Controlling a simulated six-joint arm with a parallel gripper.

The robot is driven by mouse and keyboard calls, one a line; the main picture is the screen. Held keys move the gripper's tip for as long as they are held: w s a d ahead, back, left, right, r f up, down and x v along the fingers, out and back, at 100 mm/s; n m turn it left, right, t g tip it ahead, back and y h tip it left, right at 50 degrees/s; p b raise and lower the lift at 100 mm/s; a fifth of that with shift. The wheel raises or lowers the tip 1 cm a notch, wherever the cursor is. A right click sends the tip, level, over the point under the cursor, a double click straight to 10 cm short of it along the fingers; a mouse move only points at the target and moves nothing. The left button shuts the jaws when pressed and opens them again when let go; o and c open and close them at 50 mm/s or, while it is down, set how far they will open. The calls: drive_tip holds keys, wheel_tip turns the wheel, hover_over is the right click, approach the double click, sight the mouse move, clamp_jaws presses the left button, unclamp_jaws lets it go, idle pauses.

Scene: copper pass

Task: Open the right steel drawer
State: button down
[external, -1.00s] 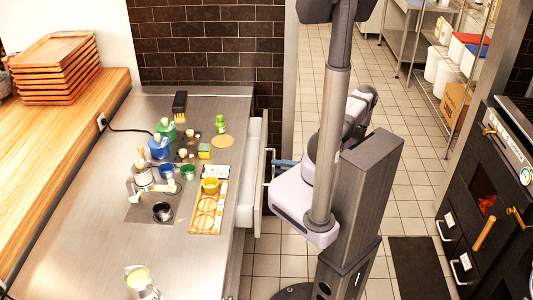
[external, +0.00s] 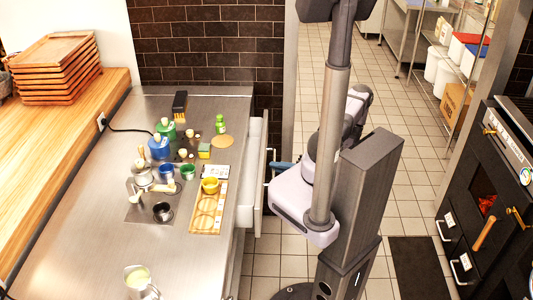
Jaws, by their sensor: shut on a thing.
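The steel drawer (external: 246,212) stands partly out from the right side of the steel counter, with its pale interior showing. Its front panel (external: 262,148) runs along the outer edge, with a handle on the outer face. My gripper (external: 271,172) is at this handle, on the right of the drawer front, and is shut on it. The fingers are small in the picture, and my wrist and arm hide part of the area to their right.
The counter (external: 190,262) holds cups, bottles, a wooden rack (external: 205,222) and a metal pitcher (external: 141,282). The tiled floor (external: 270,268) beside the drawer is clear apart from my base. A dark oven (external: 490,190) stands at the far right.

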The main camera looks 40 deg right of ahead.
drive_tip(key=s+d+b, duration=0.3)
drive_tip(key=s+d, duration=1.3)
drive_tip(key=shift+s+d, duration=0.25)
drive_tip(key=shift+s, duration=0.05)
drive_tip(key=c, duration=1.8)
unclamp_jaws()
drive_tip(key=shift+c, duration=0.2)
drive_tip(key=shift+s, duration=0.1)
wheel_tip(320, 180, up, 8)
drive_tip(key=s+d+p, duration=0.1)
drive_tip(key=s+p, duration=0.1)
drive_tip(key=p, duration=0.4)
drive_tip(key=shift+s+f, duration=0.2)
drive_tip(key=shift+s, duration=0.05)
